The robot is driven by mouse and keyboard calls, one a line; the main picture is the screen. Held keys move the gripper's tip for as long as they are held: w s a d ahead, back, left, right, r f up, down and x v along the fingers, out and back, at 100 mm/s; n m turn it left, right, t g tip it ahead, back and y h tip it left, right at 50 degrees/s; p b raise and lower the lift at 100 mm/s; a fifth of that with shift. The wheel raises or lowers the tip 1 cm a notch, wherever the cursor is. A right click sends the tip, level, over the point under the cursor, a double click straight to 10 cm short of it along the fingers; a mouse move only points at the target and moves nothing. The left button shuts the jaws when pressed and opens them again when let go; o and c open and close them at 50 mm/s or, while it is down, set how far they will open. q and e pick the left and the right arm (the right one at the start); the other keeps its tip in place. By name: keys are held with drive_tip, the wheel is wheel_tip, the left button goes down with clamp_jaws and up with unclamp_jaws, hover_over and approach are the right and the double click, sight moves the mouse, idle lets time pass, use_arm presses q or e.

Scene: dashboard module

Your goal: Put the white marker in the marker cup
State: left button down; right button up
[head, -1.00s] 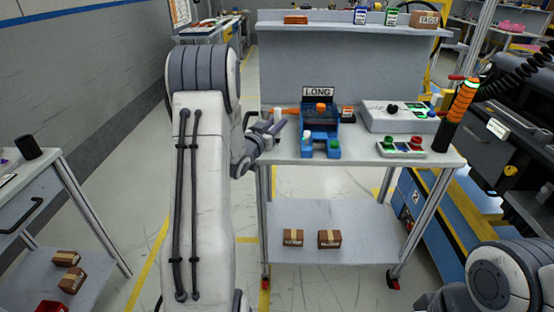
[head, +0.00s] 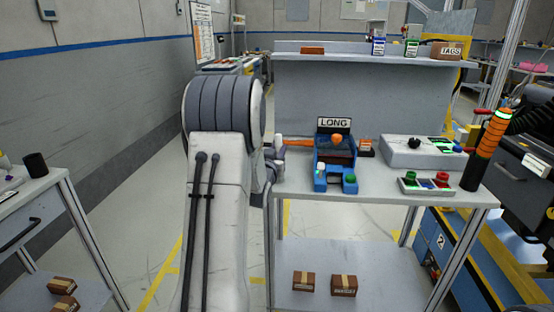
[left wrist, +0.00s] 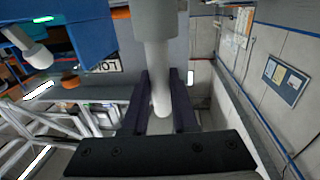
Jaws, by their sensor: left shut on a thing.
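The white marker shows as a small white upright piece (head: 279,141) above my left gripper in the head view. In the left wrist view the pale marker (left wrist: 155,45) runs down between the two dark fingers. My left gripper (left wrist: 160,105) is shut on it. In the head view this gripper (head: 276,166) is at the left end of the workbench, partly hidden by my arm. A dark cup (head: 35,165), likely the marker cup, stands on the left side table, apart from the gripper. My right gripper is out of view.
A blue module (head: 334,163) with a LONG sign stands on the workbench (head: 380,202), right of my left gripper. A grey control box (head: 420,155) and a button panel (head: 425,186) are farther right. Floor separates the workbench from the left side table (head: 62,185).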

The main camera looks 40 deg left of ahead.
use_arm(q)
wheel_tip(320, 180, down, 3)
drive_tip(key=shift+r, duration=0.2)
drive_tip(key=shift+a, duration=0.1)
drive_tip(key=c, duration=0.7)
unclamp_jaws()
drive_tip(key=shift+s+r, duration=0.1)
drive_tip(key=b+v, duration=0.6)
drive_tip(key=v, duration=0.6)
drive_tip(key=shift+b, duration=0.4)
